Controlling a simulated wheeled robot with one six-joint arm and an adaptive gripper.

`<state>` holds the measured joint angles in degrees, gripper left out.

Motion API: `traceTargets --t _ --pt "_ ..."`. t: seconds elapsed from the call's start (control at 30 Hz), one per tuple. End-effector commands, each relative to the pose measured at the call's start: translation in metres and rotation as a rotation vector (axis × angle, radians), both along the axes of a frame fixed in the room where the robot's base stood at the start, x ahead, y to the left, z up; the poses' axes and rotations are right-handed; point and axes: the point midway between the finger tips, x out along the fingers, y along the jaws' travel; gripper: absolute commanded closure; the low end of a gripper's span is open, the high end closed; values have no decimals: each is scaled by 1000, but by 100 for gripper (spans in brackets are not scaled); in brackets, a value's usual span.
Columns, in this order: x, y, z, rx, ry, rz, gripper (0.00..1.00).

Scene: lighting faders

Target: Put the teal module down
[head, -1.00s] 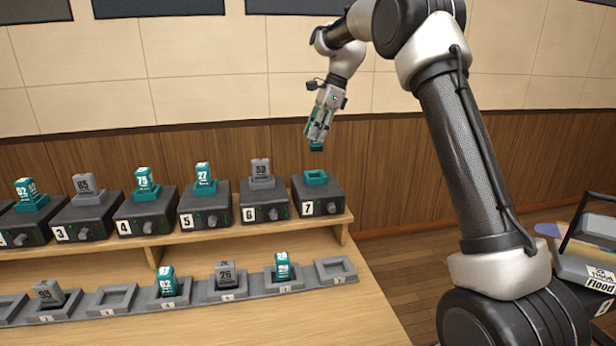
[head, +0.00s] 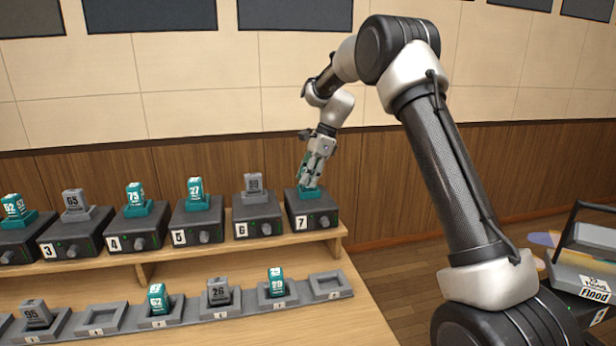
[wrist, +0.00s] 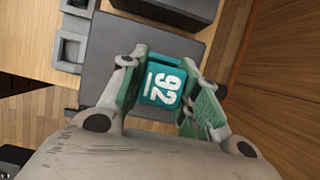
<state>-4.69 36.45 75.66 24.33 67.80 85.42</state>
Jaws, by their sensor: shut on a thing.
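The teal module (wrist: 164,84), marked 92, is between the fingers of my gripper (wrist: 160,92) in the wrist view. My gripper (head: 314,172) is shut on it and points down over box 7 (head: 312,212) in the head view. The module's lower end is at the teal socket (head: 311,193) on top of that box. My fingers hide most of the module in the head view, and I cannot tell whether it is fully seated.
Box 6 (head: 256,220), with a grey module (head: 253,186), stands just left of box 7. Lower trays hold several modules; the rightmost tray (head: 327,286) is empty. A carrier (head: 588,270) stands at the right. The shelf ends just right of box 7.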

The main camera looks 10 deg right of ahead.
Motion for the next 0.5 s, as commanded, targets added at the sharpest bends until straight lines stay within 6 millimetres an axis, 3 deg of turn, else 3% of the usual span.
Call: traceTargets --t 0.07,0.1,0.2,0.5 --pt "0 0 -2 0 1 0 93" --pt "0 0 -2 0 0 0 61" --pt "0 0 -2 0 0 0 47" --pt "0 0 -1 0 0 0 47"
